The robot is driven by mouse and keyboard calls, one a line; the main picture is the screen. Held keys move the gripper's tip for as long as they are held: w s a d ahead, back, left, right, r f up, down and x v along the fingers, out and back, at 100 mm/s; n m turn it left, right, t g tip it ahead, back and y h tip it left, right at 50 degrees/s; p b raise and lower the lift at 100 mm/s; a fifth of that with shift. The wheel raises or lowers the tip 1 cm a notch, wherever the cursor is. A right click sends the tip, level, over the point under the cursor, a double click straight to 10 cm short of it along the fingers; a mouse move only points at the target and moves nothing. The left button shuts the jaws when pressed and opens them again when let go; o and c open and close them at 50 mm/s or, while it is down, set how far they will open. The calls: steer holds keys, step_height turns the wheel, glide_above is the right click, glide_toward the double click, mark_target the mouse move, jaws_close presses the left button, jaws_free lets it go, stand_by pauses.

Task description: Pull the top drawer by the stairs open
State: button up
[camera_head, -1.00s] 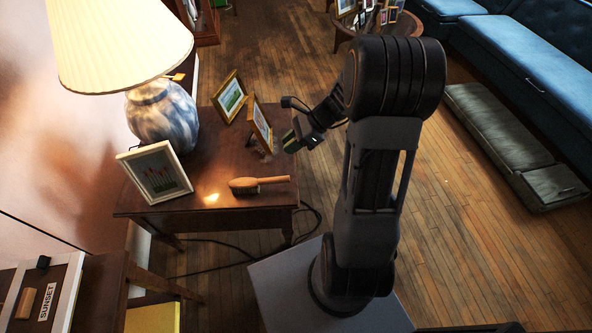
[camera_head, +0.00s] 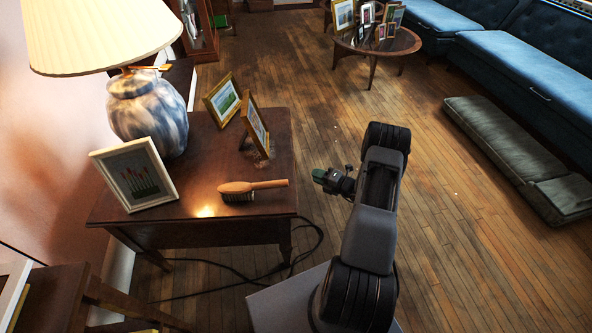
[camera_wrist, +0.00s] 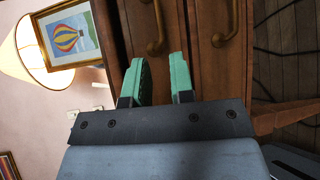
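In the wrist view, which is turned sideways, a brown wooden cabinet front has two drawers with curved brass handles. The drawer nearest the tabletop edge (camera_wrist: 136,25) has one handle (camera_wrist: 155,30); the drawer beside it (camera_wrist: 203,60) has another (camera_wrist: 226,24). Both look shut. My gripper (camera_wrist: 161,62) is open and empty, its green fingers toward the first handle, with no contact visible. In the head view my gripper (camera_head: 322,177) is beyond the right edge of the lamp table (camera_head: 200,180). The drawer fronts are hidden there. No stairs show.
A lamp (camera_head: 150,115), a white-framed picture (camera_head: 135,175), gold-framed pictures (camera_head: 223,98) and a brush (camera_head: 252,188) stand or lie on the table. A black cable (camera_head: 315,240) runs on the floor. Floor to the right is open, up to a grey floor cushion (camera_head: 510,145).

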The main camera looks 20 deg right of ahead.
steer(key=b+x, duration=0.1)
steer(key=x, duration=0.9)
steer(key=shift+b, duration=0.4)
steer(key=shift+c, duration=0.3)
jaws_close()
